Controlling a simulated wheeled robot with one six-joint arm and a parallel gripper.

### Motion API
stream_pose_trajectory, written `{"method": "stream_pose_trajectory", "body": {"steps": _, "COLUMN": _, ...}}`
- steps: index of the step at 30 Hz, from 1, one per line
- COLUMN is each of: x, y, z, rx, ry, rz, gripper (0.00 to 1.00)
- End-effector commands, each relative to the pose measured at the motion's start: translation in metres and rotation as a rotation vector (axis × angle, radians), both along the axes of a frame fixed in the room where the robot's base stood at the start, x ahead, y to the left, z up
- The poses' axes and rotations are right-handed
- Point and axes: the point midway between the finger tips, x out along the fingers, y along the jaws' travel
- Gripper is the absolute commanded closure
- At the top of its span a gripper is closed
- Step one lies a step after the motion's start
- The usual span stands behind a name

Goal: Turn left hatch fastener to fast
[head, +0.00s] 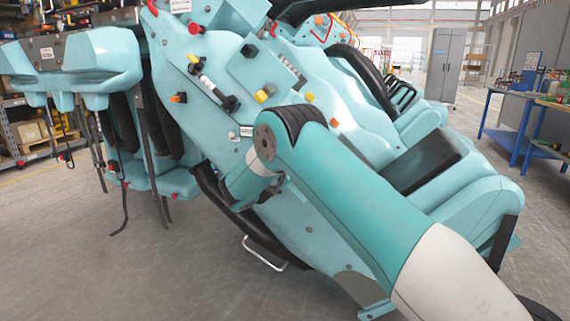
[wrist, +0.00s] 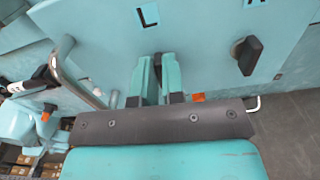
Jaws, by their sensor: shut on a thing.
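In the wrist view, my gripper (wrist: 158,62) points at a flat light-teal panel (wrist: 200,35), just below a black letter L (wrist: 147,17). Its two teal fingers are close together, shut on the left hatch fastener. The fingers cover almost all of that fastener, so I cannot tell how it is turned. A similar black knob (wrist: 249,55) sits free on the panel to the right, standing slightly tilted, below a second letter cut by the frame's top. In the head view my arm covers the working spot, and my gripper cannot be made out.
A bent metal rail (wrist: 72,72) stands close on the left in the wrist view. In the head view, the teal coaster train (head: 330,215) fills the middle, with black restraints and seats. A blue workbench (head: 520,125) stands far right. Grey floor (head: 120,270) is clear at lower left.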

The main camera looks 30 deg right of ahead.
Motion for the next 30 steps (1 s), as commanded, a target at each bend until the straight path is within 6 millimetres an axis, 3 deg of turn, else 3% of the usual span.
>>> {"method": "stream_pose_trajectory", "body": {"steps": 30, "x": -0.002, "y": -0.001, "z": -0.011, "rx": 0.551, "ry": -0.700, "rz": 0.004, "gripper": 1.00}}
